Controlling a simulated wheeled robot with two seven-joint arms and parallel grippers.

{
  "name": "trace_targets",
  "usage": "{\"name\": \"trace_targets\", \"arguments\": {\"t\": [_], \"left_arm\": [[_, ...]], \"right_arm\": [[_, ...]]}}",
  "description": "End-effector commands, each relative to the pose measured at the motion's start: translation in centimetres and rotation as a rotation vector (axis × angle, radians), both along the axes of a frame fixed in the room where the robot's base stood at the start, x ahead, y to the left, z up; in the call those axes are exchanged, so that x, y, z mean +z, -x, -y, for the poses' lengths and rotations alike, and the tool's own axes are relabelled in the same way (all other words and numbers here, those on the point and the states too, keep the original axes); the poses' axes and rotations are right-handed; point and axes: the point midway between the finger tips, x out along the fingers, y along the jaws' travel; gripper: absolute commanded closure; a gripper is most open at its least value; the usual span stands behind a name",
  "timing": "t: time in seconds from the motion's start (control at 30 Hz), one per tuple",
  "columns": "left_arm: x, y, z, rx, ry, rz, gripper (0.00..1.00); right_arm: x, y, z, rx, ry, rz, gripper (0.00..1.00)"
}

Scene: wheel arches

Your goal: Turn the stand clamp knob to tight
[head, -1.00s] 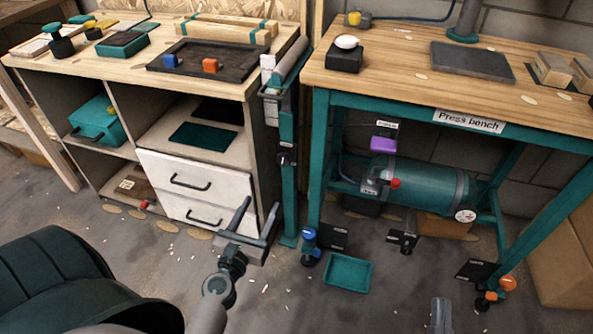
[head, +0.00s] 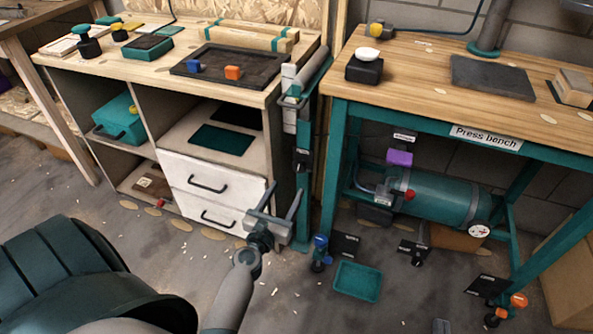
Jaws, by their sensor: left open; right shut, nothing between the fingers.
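A roller stand with a teal post (head: 303,212) stands between the two benches, its grey roller (head: 316,72) on top. A small dark knob (head: 303,160) sits about midway down the post and looks like the stand clamp knob; its setting is too small to read. My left gripper (head: 288,187) is open and empty, in front of the white drawers, below and left of that knob and apart from it.
The press bench (head: 430,85) is at right, with a teal tank (head: 440,197) under it. A blue knob (head: 320,240), a teal tray (head: 357,281) and an orange knob (head: 518,300) are low down. White drawers (head: 212,180) stand left of the post. Open floor lies in front.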

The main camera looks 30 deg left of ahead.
Motion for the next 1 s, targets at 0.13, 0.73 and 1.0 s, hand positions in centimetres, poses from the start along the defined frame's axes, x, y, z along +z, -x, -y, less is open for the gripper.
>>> {"name": "trace_targets", "arguments": {"t": [0.13, 0.73, 1.0], "left_arm": [[0.1, -2.8, -0.7, 0.0, 0.0, 0.002, 0.45], [0.0, -9.1, -2.2, 0.0, -0.001, 0.0, 0.45], [0.0, -9.1, -2.2, 0.0, -0.001, 0.0, 0.45]], "right_arm": [[-0.7, 0.0, 0.2, 0.001, 0.012, -0.04, 1.0], [-0.3, -0.1, 0.1, -0.001, 0.005, -0.015, 1.0], [-0.2, -0.1, 0.1, -0.001, 0.004, -0.014, 1.0]]}}
